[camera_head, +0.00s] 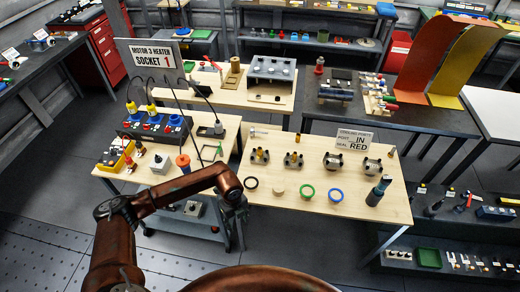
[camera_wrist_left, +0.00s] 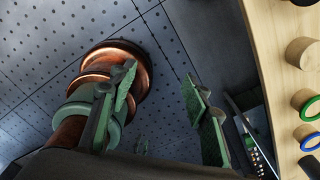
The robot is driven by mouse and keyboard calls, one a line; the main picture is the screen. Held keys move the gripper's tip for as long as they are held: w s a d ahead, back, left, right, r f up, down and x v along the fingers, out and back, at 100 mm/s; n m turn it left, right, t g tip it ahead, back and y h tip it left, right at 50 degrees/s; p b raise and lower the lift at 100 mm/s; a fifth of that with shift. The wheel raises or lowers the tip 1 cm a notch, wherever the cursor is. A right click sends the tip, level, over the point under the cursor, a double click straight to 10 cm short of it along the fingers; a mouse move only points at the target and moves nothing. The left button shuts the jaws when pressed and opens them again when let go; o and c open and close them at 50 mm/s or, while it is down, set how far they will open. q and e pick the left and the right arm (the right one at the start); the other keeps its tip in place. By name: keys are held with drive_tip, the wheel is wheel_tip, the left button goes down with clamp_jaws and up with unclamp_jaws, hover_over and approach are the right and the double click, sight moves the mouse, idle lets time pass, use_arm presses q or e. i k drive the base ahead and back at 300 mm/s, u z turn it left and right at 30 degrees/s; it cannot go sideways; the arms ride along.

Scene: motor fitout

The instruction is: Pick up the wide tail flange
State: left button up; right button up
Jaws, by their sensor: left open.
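I cannot tell for sure which piece is the wide tail flange. Candidates on the wooden table are a black ring (camera_head: 251,183), a tan disc (camera_head: 278,190), a green ring (camera_head: 307,192) and a blue ring (camera_head: 336,195). In the left wrist view, the tan disc (camera_wrist_left: 303,54), green ring (camera_wrist_left: 307,103) and blue ring (camera_wrist_left: 309,139) show at the right edge. My left gripper (camera_head: 234,205) is just off the table's front left edge, left of these pieces. In the wrist view its fingers (camera_wrist_left: 160,97) are apart and empty. My right gripper is not in view.
Several motor parts (camera_head: 293,160) stand behind the rings, with a dark upright tool (camera_head: 378,191) at right. A sign (camera_head: 354,139) stands at the back. A grey cart (camera_head: 190,228) is below my left arm. The table strip around the rings is clear.

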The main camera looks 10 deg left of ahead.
sight(259, 156)
drive_tip(key=i, duration=1.5)
